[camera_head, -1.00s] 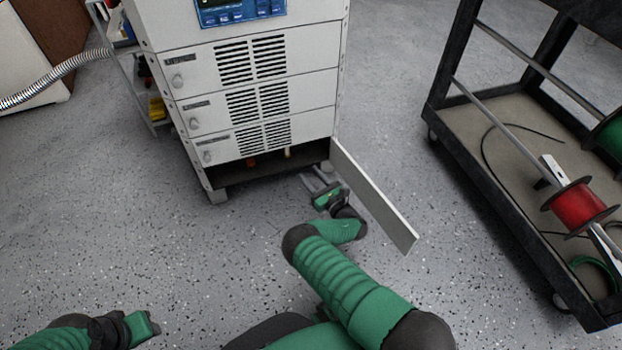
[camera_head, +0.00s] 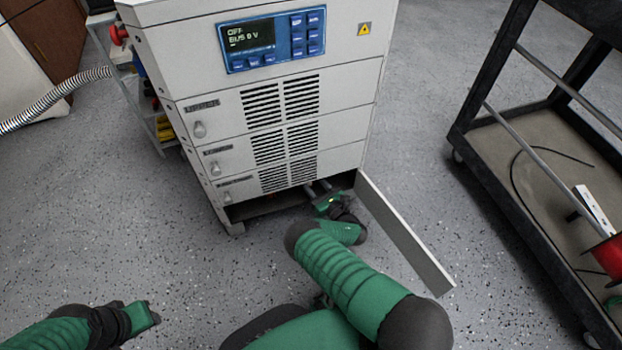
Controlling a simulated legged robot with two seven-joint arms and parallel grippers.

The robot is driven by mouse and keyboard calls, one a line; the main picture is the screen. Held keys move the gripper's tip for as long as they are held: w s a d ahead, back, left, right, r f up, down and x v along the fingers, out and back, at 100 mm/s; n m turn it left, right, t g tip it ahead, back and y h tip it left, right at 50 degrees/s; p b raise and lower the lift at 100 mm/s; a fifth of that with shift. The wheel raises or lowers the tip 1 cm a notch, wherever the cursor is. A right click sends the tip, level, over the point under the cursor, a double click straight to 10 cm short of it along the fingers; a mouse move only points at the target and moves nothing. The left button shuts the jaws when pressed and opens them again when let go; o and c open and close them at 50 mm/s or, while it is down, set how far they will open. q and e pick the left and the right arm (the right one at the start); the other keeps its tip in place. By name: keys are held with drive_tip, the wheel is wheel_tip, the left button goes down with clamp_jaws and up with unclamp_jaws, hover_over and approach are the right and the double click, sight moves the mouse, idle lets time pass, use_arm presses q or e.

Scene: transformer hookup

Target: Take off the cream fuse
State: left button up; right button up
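The grey-white cabinet (camera_head: 300,85) stands ahead with its lowest compartment open and dark inside. The compartment's long door panel (camera_head: 405,238) is swung out to the right. I cannot make out the cream fuse now; my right gripper is in front of the opening's right part. A small reddish part (camera_head: 270,196) shows faintly inside. My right gripper (camera_head: 317,188) points into the opening with its two fingers apart, and their tips are hard to see. My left gripper (camera_head: 152,312) is low at the left, over the floor, away from the cabinet; its fingers are unclear.
The cabinet's display (camera_head: 250,36) reads OFF and BUS 0 V. A black cart (camera_head: 500,190) with a red spool (camera_head: 609,256) stands at the right. A shelf with a red button (camera_head: 119,35) is behind the cabinet's left side.

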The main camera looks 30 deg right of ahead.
clamp_jaws()
idle(0.7)
